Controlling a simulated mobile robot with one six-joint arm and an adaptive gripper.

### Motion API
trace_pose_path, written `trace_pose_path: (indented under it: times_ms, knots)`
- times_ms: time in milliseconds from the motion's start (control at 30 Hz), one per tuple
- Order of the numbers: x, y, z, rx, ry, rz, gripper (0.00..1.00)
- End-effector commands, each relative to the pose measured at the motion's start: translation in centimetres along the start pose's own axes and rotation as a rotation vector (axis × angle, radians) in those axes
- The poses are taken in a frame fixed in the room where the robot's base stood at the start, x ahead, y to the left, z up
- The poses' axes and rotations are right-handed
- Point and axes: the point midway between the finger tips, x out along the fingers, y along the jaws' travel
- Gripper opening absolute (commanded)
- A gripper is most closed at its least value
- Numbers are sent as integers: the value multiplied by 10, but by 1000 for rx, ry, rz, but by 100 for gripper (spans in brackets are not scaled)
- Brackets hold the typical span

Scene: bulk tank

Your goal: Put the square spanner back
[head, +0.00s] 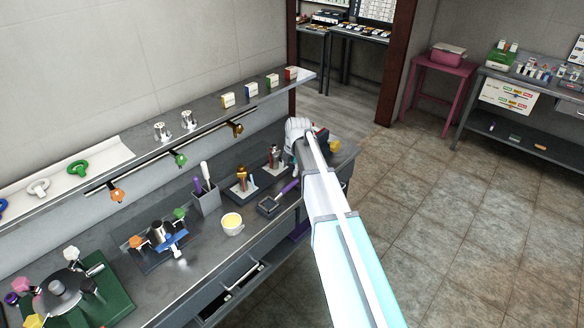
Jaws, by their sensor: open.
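I cannot tell for certain which thing is the square spanner. A purple-handled tool (289,187) lies on the bench by a dark square-looking piece (268,205). A blue cross-shaped piece (173,242) sits at the front of a dark plate with fittings (143,257). Orange (117,195), green (180,159) and brassy (237,130) pieces hang from the rail (150,172) under the shelf. My white and pale-blue arm reaches from the lower right to the bench's far end. No fingers of my gripper can be made out.
The bench (205,255) carries a cup of yellow stuff (232,224), a grey holder (206,201) and a green base with a round fitting (118,293). The shelf (205,110) holds rings, metal parts and small boxes. A drawer (240,284) stands open. The tiled floor (450,230) at right is clear.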

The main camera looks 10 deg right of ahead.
Motion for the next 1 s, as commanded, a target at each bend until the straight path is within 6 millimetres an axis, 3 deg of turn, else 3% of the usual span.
trace_pose_path:
  times_ms: [733,1000]
  knots:
    - [-1,-1,-1,8,0,-1,61]
    - [-4,-19,-16,169,-1,-15,61]
